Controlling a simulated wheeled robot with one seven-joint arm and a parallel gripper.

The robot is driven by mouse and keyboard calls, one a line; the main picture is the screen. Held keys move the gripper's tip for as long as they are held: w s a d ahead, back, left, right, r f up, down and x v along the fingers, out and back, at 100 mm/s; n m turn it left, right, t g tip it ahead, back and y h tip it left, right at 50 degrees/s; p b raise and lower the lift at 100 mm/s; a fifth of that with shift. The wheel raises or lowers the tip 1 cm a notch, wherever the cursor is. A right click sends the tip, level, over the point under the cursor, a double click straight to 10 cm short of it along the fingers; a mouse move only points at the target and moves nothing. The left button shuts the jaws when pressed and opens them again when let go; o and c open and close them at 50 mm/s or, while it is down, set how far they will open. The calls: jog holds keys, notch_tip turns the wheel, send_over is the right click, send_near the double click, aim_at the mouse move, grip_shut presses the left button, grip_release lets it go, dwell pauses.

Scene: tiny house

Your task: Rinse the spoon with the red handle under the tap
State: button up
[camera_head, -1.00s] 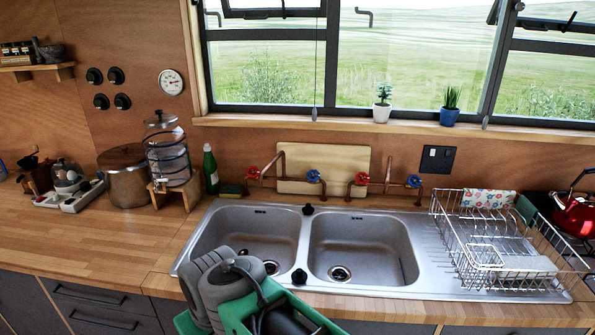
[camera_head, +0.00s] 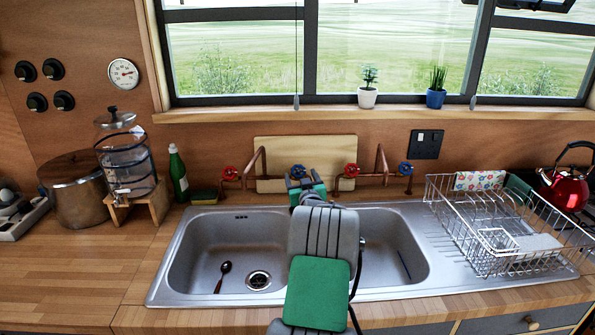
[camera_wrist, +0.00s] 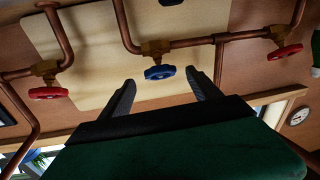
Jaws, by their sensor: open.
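A small spoon (camera_head: 222,277) lies in the left basin, left of the drain; its bowl is dark and its handle brownish red. The left copper tap (camera_head: 256,165) has a red knob (camera_head: 230,173) and a blue knob (camera_head: 297,172). No running water is visible. My gripper (camera_head: 302,182) is raised at the blue knob. In the wrist view, the picture is upside down, and my open gripper (camera_wrist: 160,86) has its fingers either side of the blue knob (camera_wrist: 160,72); I cannot tell whether they touch it. My arm hides the sink's middle.
A second tap with red (camera_head: 351,170) and blue (camera_head: 405,168) knobs stands to the right. A thin dark item (camera_head: 403,264) is in the right basin. A wire dish rack (camera_head: 500,235) stands right. A green bottle (camera_head: 178,173) and sponge (camera_head: 205,196) stand left.

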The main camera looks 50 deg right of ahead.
aim_at(299, 172)
jog(key=x, duration=0.4)
jog(key=shift+w+p, duration=0.15)
jog(key=shift+p, duration=0.15)
jog(key=shift+c, duration=0.4)
jog(key=c, duration=1.3)
jog(key=shift+f+b, duration=0.2)
jog(key=shift+b, duration=0.45)
